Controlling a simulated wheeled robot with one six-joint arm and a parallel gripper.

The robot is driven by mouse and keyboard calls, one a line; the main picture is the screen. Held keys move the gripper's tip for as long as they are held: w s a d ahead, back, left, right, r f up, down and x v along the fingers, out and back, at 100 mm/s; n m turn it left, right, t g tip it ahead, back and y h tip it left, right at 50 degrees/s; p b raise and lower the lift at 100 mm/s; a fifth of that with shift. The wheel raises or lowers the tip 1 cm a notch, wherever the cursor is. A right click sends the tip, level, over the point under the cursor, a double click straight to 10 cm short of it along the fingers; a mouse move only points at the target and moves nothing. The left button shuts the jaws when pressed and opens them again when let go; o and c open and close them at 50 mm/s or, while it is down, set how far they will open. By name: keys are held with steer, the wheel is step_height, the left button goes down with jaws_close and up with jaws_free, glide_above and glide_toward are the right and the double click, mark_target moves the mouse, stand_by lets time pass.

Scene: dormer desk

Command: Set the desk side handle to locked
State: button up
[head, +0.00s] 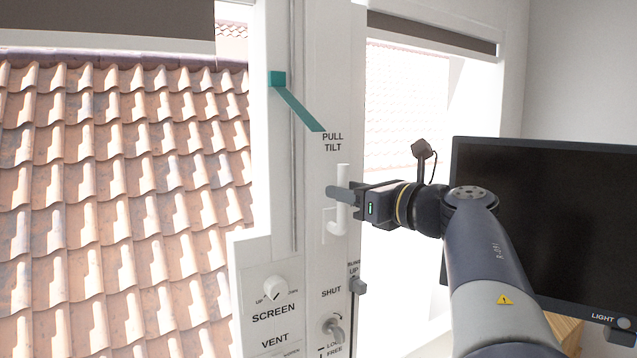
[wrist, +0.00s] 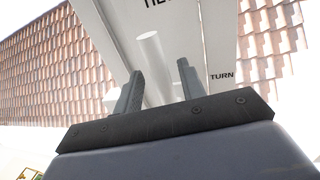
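A white upright bar handle (head: 343,173) stands on the white window post, with PULL TILT printed above it and SHUT below. My gripper (head: 331,192) is at its middle, and a finger crosses in front of the bar. In the wrist view the handle (wrist: 151,46) shows between the spread fingertips of my gripper (wrist: 160,80), nearer the left finger. There is a visible gap to the right finger, so the gripper is open. Whether the left finger touches the bar cannot be told. The word "locked" is not readable by this handle.
A knob with a key-like lever (head: 333,327) sits below, by LOCK and FREE labels. A dark monitor (head: 560,215) stands right, close to my arm.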

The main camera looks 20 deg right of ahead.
steer(key=shift+x, duration=0.95)
jaws_close()
